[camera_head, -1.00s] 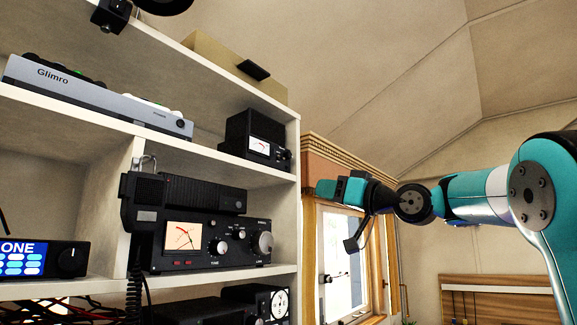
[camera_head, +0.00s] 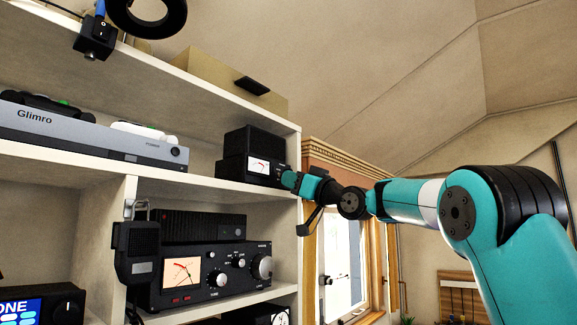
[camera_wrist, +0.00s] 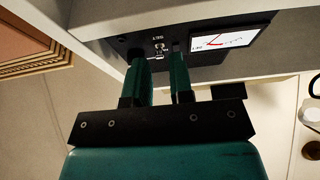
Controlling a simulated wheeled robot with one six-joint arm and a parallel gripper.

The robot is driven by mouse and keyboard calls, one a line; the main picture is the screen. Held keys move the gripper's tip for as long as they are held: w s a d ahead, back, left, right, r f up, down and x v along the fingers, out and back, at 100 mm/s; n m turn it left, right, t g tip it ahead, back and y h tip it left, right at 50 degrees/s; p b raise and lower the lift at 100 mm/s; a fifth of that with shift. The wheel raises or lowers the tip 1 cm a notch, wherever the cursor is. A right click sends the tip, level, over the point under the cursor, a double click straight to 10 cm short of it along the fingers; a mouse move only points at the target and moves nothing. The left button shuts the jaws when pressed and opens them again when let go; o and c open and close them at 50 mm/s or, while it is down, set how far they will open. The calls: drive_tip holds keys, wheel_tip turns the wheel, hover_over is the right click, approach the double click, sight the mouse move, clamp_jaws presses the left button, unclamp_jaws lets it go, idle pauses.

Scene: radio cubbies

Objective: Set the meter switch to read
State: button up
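The meter (camera_head: 235,167) is a black box with a lit white dial, on the middle shelf near the right end of the shelf unit. In the wrist view its front panel (camera_wrist: 190,57) shows the dial at right and a small labelled switch (camera_wrist: 159,47) left of it. My gripper (camera_head: 287,179) is at the right end of the meter's front. In the wrist view its two teal fingers (camera_wrist: 160,65) are apart, with the switch showing in the gap between them. The left finger partly covers a dark knob on the panel. Contact with the switch cannot be told.
The white shelf edge (camera_head: 205,181) runs just below the meter. A grey Glimro box (camera_head: 90,135) lies to its left. A larger black radio (camera_head: 215,275) with a dial stands on the shelf below. A window (camera_head: 340,260) is at right; space before the shelves looks free.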

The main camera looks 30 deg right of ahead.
drive_tip(key=shift+x, duration=0.85)
clamp_jaws()
